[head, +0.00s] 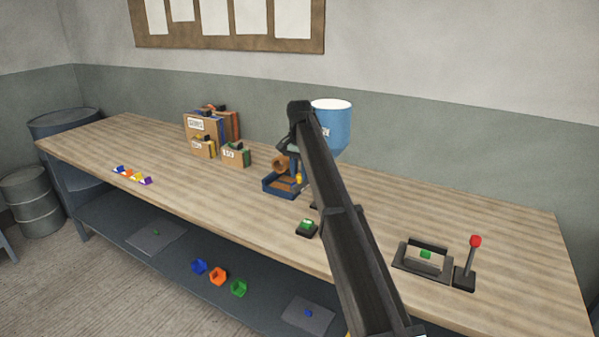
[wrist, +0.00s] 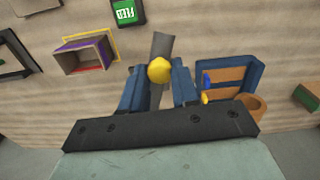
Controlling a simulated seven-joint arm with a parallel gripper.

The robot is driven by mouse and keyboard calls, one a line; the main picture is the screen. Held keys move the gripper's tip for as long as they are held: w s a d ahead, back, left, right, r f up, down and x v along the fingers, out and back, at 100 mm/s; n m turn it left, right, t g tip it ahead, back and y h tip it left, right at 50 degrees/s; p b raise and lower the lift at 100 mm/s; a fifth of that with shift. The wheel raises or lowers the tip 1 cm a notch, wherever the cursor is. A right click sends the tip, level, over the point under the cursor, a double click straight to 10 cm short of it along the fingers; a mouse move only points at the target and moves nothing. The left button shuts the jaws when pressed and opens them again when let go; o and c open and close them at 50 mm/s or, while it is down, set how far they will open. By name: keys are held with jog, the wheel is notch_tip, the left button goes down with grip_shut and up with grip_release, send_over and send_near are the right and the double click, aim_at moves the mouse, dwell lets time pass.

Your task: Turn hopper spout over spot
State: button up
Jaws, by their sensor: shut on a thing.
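The blue hopper (head: 333,130) with a white top stands at the back of the bench, partly behind my arm in the head view. In the wrist view, my gripper (wrist: 159,78) is shut on a yellow round knob (wrist: 159,70). The knob sits at the near end of a grey bar, which looks like the spout (wrist: 161,45). A yellow outline (wrist: 117,43) on the bench, perhaps the spot, lies to the left of the spout, with an open purple-and-red box on it. My arm hides the spout and fingertips in the head view.
A blue tray (wrist: 234,62) with a brown floor lies right of my gripper, with a brown cylinder (wrist: 252,106) beside it. It also shows in the head view (head: 270,189). A green display (wrist: 125,12), binders (head: 205,124) and a red-knobbed lever (head: 474,242) stand around.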

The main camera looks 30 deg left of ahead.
grip_shut()
jog(key=shift+s+d+n, duration=0.2)
jog(key=shift+d+n, duration=0.3)
jog(key=shift+d, duration=0.1)
jog(key=w+d+n, duration=0.2)
jog(key=d+n, duration=0.4)
jog(key=d, duration=0.1)
jog(key=w+d+n, duration=0.2)
jog(key=d+n, duration=0.5)
jog(key=shift+w, duration=0.3)
jog(key=o, duration=0.6)
grip_release()
